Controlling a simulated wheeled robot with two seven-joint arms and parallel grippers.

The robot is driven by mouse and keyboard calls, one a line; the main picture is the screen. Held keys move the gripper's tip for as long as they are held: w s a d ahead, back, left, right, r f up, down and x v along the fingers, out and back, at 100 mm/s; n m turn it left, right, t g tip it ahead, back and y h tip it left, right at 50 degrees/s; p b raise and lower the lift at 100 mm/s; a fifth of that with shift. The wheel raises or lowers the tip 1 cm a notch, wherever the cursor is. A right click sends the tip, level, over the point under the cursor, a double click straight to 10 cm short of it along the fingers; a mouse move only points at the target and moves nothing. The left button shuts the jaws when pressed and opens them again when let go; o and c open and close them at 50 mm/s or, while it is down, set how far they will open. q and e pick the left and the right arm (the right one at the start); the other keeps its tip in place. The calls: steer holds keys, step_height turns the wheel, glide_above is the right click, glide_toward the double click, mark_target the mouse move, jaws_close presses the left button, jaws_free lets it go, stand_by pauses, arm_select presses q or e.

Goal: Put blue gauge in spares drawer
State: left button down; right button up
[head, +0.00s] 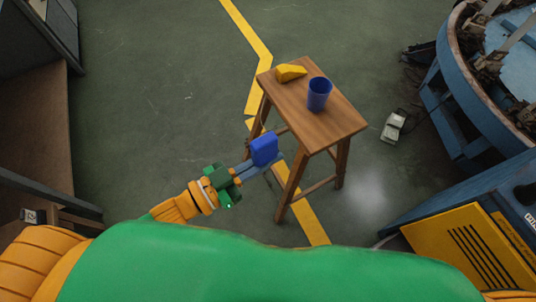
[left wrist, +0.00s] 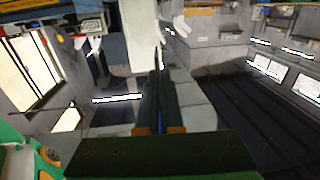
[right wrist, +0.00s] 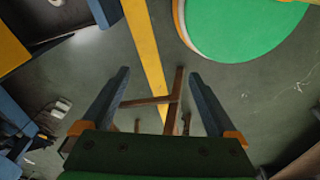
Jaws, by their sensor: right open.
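The blue gauge (head: 264,150) is a flat blue piece at the tip of my left gripper (head: 248,165), in front of the wooden stool in the head view. My left gripper is shut on it. In the left wrist view the two dark fingers (left wrist: 160,95) lie nearly together, with a thin blue strip between them. My right gripper (right wrist: 159,76) is open and empty in the right wrist view, with floor and stool legs beyond it; I cannot make it out in the head view. I cannot identify the spares drawer in any view.
A wooden stool (head: 338,126) stands near the middle, with a yellow wedge (head: 290,73) and a blue cup (head: 319,94) on top. A blue round machine (head: 470,60) and a blue-yellow cabinet (head: 465,250) stand right. Open green floor (head: 160,100) lies left of the stool.

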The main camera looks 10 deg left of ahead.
steer(key=s, duration=0.2)
steer(key=s+g, duration=0.1)
steer(key=shift+s+a+f+m, duration=0.15)
steer(key=shift+a+m, duration=0.25)
